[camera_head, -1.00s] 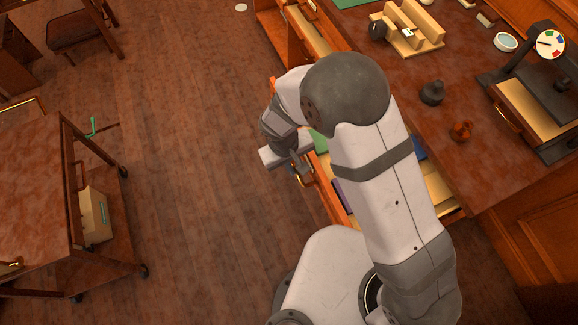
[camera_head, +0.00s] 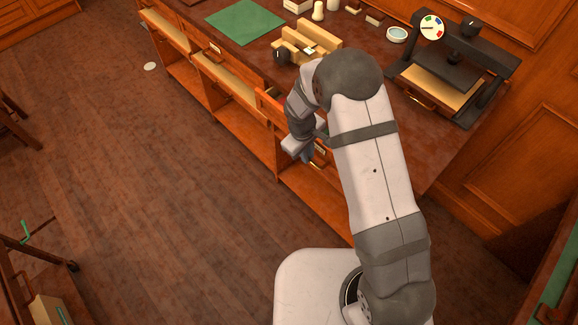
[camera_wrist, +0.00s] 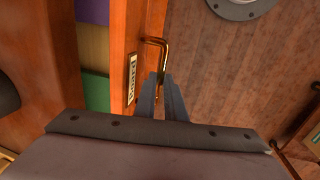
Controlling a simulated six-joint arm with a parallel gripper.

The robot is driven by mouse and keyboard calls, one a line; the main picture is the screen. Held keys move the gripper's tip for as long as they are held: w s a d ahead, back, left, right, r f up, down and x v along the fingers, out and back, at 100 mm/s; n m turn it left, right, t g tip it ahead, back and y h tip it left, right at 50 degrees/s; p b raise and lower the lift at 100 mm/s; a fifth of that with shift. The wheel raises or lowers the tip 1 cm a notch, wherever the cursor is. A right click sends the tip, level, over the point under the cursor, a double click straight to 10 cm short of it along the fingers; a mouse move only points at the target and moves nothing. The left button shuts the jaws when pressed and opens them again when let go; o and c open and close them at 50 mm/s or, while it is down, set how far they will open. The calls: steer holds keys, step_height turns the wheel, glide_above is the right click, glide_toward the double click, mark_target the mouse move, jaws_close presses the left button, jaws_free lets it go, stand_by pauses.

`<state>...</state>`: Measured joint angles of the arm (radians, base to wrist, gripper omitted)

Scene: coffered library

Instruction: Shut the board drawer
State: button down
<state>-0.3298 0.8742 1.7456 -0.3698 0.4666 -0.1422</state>
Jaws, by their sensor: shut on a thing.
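The board drawer (camera_wrist: 126,35) has an orange-brown wooden front with a small label plate (camera_wrist: 131,78) and a brass handle (camera_wrist: 157,45). In the wrist view, my gripper (camera_wrist: 161,82) is shut on the lower part of the handle. Purple, yellow and green boards (camera_wrist: 95,90) show behind the drawer front, so the drawer is at least partly open. In the head view, the drawer front (camera_head: 268,105) stands at the bench's front, mostly hidden by my arm. My gripper (camera_head: 307,155) is at its outer face there.
The bench top carries a wooden rack (camera_head: 308,42), a dark press with a dial (camera_head: 450,75) and a green mat (camera_head: 245,22). Other bench compartments (camera_head: 230,75) show left of the drawer. A trolley (camera_head: 35,285) stands lower left.

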mark_target(318, 140)
steer(key=shift+w+d, duration=1.8)
steer(key=shift+w, duration=0.05)
steer(key=c, duration=1.8)
jaws_free()
steer(key=shift+r, duration=0.1)
steer(key=shift+s+a+r+b, duration=0.15)
steer(key=shift+r+b, duration=0.1)
steer(key=shift+r, duration=0.95)
steer(key=shift+s+a+r+b, duration=0.2)
steer(key=shift+r+b, duration=0.1)
steer(key=shift+r, duration=0.85)
steer(key=shift+s+a+r+b, duration=0.15)
steer(key=shift+r+b, duration=0.1)
steer(key=shift+r, duration=0.95)
